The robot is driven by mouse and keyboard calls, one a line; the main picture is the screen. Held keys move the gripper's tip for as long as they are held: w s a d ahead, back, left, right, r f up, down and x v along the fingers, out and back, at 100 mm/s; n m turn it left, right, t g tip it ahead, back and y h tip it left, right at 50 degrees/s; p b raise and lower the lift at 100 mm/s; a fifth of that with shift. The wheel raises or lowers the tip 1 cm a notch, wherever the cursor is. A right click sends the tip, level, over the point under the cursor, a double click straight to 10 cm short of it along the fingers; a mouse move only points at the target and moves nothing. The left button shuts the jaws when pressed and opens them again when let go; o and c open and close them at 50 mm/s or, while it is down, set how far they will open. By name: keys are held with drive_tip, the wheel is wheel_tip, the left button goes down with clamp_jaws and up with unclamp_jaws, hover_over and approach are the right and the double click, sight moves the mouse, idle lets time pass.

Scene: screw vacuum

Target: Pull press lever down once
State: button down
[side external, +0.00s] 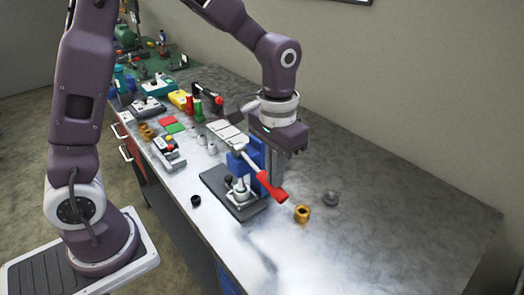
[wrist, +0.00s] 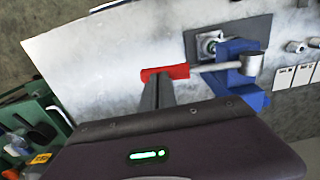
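The press has a blue body (side external: 247,160) on a dark base plate (side external: 218,187). Its lever ends in a red handle (side external: 270,187), which slants down towards the front right in the side view. In the wrist view the red handle (wrist: 181,71) lies just past my fingertips, with a grey rod (wrist: 222,66) running to the blue press body (wrist: 250,88). My gripper (side external: 286,176) points down close behind the handle; its fingers (wrist: 158,80) overlap the handle in the wrist view. I cannot tell whether they touch it or how wide they are apart.
A brass nut-like part (side external: 302,213) and a grey knob (side external: 330,198) stand right of the press. A small black ring (side external: 195,200) lies to its left. Several coloured tools and parts crowd the table's far left. The table's right side is clear.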

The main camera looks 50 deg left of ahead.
drive_tip(key=shift+f, duration=0.75)
wheel_tip(320, 180, up, 11)
idle(0.9)
drive_tip(key=shift+r, duration=0.1)
idle(0.5)
drive_tip(key=s+a+t, duration=0.2)
drive_tip(key=s, duration=0.7)
drive_tip(key=s+a+r+t, duration=0.1)
drive_tip(key=s+a+t, duration=0.1)
drive_tip(key=s, duration=0.7)
drive_tip(key=shift+s+a+r+t, duration=0.2)
drive_tip(key=shift+r+t, duration=0.05)
drive_tip(key=shift+t, duration=0.55)
